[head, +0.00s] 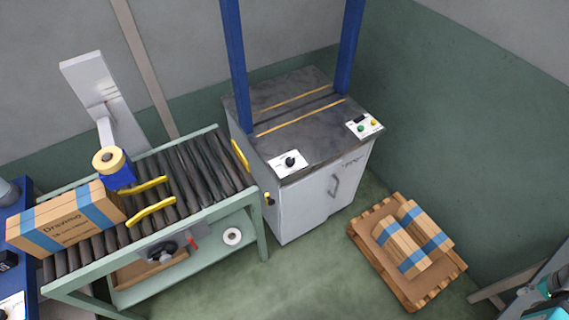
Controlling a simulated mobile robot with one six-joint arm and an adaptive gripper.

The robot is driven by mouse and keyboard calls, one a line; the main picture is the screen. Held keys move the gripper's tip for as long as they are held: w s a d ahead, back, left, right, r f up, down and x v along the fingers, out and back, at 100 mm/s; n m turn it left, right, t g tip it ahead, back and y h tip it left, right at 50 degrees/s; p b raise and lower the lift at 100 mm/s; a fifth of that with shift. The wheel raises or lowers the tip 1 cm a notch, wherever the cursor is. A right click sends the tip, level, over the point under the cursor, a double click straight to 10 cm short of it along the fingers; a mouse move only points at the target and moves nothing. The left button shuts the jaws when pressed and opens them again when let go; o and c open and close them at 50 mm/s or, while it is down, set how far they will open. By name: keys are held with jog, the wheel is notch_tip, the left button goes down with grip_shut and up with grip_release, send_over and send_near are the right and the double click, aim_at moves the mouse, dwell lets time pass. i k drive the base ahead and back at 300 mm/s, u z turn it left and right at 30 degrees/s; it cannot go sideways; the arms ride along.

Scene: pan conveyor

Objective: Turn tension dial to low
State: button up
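The dial is a black knob (291,161) on a small white panel (281,168). The panel is at the front left corner of the dark top of a white cabinet machine (318,205). The markings on the panel are too small to read, so I cannot tell the dial's setting. Nothing touches the knob.
Blue posts (234,60) rise from the machine. A button panel (363,126) sits at its right corner. A pallet (407,290) with cartons stands right. Floor in front is clear.

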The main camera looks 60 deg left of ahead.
aim_at(290, 161)
jog(key=u, duration=2.15)
